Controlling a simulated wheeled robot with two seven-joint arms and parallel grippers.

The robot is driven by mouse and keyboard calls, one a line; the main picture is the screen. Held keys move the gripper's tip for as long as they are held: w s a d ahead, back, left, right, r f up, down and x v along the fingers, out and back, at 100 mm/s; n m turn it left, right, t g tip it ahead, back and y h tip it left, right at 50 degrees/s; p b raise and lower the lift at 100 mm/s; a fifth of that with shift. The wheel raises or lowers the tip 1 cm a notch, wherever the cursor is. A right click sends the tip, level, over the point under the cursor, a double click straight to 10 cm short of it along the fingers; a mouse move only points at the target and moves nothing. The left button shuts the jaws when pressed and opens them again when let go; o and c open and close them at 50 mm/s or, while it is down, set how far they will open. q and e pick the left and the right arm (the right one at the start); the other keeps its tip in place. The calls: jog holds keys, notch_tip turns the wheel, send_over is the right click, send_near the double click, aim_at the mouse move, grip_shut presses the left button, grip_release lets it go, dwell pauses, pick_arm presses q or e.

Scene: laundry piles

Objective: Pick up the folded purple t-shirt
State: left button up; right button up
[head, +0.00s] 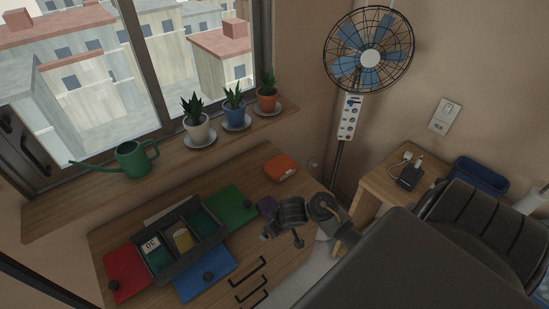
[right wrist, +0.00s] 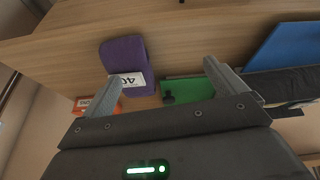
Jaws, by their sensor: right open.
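The folded purple t-shirt (right wrist: 122,56) lies on the wooden dresser top in the right wrist view, with a white "40" tag (right wrist: 128,82) at its near edge. In the head view only a small part of the purple t-shirt (head: 266,204) shows beside my right arm, which hides some of it. My right gripper (right wrist: 163,82) is open and empty. Its fingers point toward the dresser, with the left finger near the shirt's tagged edge and the right finger over the green panel. The shirt is not gripped. My left gripper is not in view.
A dark divided tray (head: 183,240) holds folded items, with red (head: 125,272), green (head: 231,206) and blue (head: 203,276) knobbed panels around it. An orange folded item (head: 281,167) lies farther back. Potted plants and a green watering can (head: 135,158) stand on the sill.

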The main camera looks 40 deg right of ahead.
jog(key=m, duration=0.1)
send_near(274, 207)
jog(key=shift+w+d+f, duration=0.1)
jog(key=shift+w+d, duration=0.1)
jog(key=shift+w, duration=0.05)
jog(key=b+x, duration=0.3)
jog(key=x, duration=0.2)
jog(key=shift+s+f+b, duration=0.15)
jog(key=shift+f+b, duration=0.1)
jog(key=shift+b, duration=0.05)
jog(key=shift+f, duration=0.15)
jog(key=b+x, duration=0.2)
jog(key=x, duration=0.1)
jog(key=b+x, duration=0.1)
jog(key=shift+s+a+f, duration=0.15)
jog(key=shift+a+f, duration=0.15)
jog(key=shift+f, duration=0.4)
jog(key=shift+r, duration=0.1)
jog(key=c, duration=1.2)
jog(key=shift+o, duration=0.2)
